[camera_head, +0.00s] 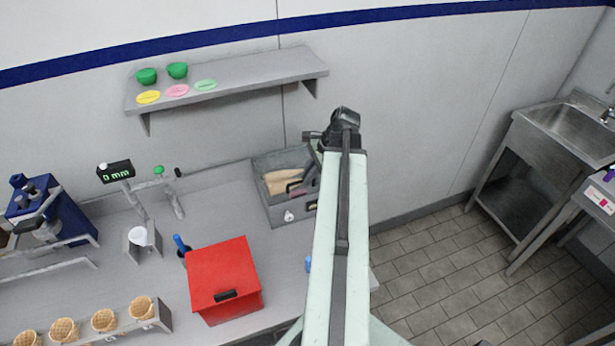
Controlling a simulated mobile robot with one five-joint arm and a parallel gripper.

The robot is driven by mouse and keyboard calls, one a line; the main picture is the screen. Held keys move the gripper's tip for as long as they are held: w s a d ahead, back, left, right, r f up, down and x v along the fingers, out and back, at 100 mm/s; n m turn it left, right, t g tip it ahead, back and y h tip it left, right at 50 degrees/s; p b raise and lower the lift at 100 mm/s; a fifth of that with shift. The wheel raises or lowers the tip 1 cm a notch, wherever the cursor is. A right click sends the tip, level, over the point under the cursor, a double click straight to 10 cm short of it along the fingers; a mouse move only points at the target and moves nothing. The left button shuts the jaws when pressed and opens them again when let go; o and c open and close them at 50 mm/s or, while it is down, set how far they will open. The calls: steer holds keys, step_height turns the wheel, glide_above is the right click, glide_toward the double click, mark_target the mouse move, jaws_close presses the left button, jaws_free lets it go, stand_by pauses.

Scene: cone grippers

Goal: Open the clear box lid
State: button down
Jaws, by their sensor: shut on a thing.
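The box (276,214) stands on the counter against the back wall. Tan and dark items show inside it, and a small pale knob is on its front. My gripper (314,140) is at the box's back right corner, at the far end of my arm. It is shut, apparently on the clear lid at that side. The lid itself is too transparent and small to make out, so its angle cannot be told. My arm covers the right end of the box.
A red box (224,274) with a dark handle stands in front on the counter (120,270). A wall shelf (245,77) with green bowls hangs above. Cones (103,320) in a holder and a blue machine (57,215) are at left. A sink (570,130) is far right.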

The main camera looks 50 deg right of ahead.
steer(key=w+d+r+p, duration=0.4)
steer(key=w+r+p, duration=0.3)
steer(key=r+p, duration=0.4)
steer(key=shift+w+r, duration=0.4)
steer(key=shift+r, duration=0.15)
steer(key=shift+d, duration=0.1)
steer(key=c, duration=1.5)
jaws_free()
steer(key=shift+f, duration=0.1)
